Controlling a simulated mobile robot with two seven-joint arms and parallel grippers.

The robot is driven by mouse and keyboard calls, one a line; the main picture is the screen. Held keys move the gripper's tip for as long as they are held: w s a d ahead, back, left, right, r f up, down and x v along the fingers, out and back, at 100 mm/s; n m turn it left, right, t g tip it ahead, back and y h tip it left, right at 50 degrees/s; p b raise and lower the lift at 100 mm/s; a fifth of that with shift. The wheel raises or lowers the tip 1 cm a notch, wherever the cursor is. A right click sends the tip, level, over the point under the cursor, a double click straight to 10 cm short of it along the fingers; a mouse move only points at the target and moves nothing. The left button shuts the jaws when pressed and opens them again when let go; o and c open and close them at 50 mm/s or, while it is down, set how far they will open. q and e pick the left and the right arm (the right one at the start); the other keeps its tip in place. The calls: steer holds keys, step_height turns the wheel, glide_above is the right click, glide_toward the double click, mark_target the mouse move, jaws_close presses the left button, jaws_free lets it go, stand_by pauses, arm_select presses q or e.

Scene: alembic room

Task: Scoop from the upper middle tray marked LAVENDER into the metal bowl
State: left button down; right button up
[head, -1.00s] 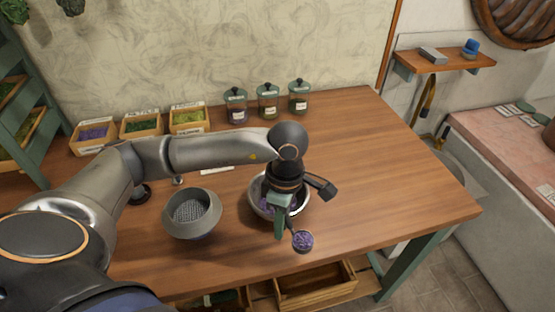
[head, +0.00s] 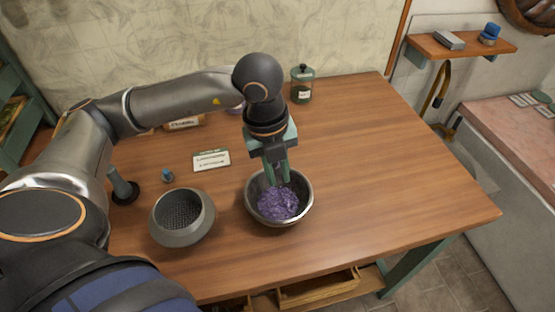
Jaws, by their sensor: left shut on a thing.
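The metal bowl (head: 308,203) stands upright near the middle of the table and holds a mound of purple lavender (head: 278,204). My left gripper (head: 278,182) points down over the back part of the bowl, with its fingertips close to the lavender. It is shut on the scoop, which is mostly hidden by the fingers and the bowl, so I cannot tell whether it is loaded. No tray marked LAVENDER can be read; my left arm covers most of the tray row at the back. My right gripper is not in view.
A grey mesh sieve bowl (head: 181,235) stands left of the metal bowl. A dark pestle-like tool (head: 124,188) and a label card (head: 211,160) lie behind it. A lidded jar (head: 302,85) stands at the back. The table's right side is clear; a drawer (head: 318,290) is open below.

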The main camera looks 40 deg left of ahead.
arm_select(q)
steer(key=n, duration=0.2)
steer(key=shift+w+a+r+n, duration=0.25)
steer(key=shift+w+a+n, duration=0.05)
step_height(320, 180, down, 3)
steer(key=g+h+b, duration=0.1)
steer(key=h+b, duration=0.3)
steer(key=h, duration=0.2)
steer(key=n+g+h+b, duration=0.1)
steer(key=g+h+b, duration=0.1)
steer(key=h+b, duration=0.2)
steer(key=shift+r+h, duration=0.1)
steer(key=shift+h, duration=0.8)
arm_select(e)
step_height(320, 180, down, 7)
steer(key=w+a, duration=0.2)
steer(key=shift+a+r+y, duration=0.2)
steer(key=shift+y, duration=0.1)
